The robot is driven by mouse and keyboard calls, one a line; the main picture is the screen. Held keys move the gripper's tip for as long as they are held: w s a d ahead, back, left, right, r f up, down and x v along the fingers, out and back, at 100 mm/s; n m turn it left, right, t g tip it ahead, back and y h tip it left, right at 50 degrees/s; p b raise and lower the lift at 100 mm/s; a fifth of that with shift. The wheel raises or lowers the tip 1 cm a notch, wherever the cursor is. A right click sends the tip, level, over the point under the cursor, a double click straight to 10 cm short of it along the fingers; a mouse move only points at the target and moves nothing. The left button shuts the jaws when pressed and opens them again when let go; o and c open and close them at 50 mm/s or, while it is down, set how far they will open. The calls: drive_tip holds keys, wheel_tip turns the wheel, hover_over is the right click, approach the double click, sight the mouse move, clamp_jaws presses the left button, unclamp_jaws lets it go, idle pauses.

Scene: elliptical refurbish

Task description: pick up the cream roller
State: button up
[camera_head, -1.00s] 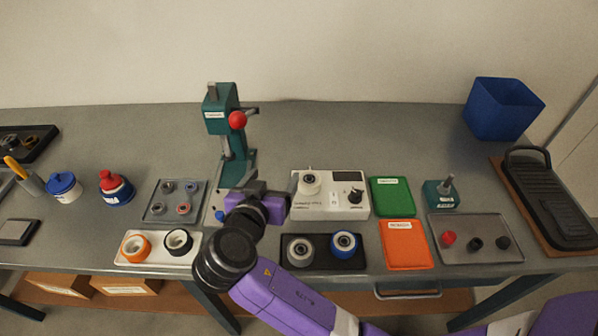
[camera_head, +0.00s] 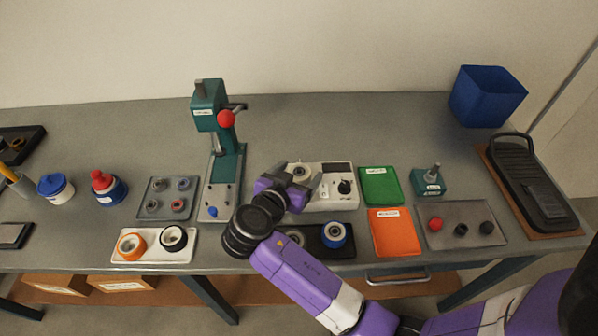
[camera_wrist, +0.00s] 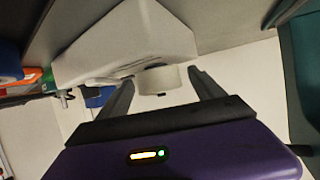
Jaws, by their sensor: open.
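A cream roller (camera_head: 301,171) with a dark core stands on the white tester box (camera_head: 335,201), at its left end. In the wrist view the roller (camera_wrist: 163,79) shows ahead, between my two dark fingers, with the pale box behind it. My gripper (camera_head: 298,177) is open, one finger on each side of the roller; whether either finger touches it cannot be told. A second pale roller (camera_head: 296,237) sits in the black tray (camera_head: 347,254), partly hidden by my arm, beside a blue roller (camera_head: 335,233).
A green press (camera_head: 224,160) with a red knob stands left of the box. Green (camera_head: 380,186) and orange (camera_head: 394,233) mats lie to the right. A white tray (camera_head: 150,256) holds an orange and a black-and-white roller. The table behind the box is clear.

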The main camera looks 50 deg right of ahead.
drive_tip(key=c, duration=1.5)
clamp_jaws()
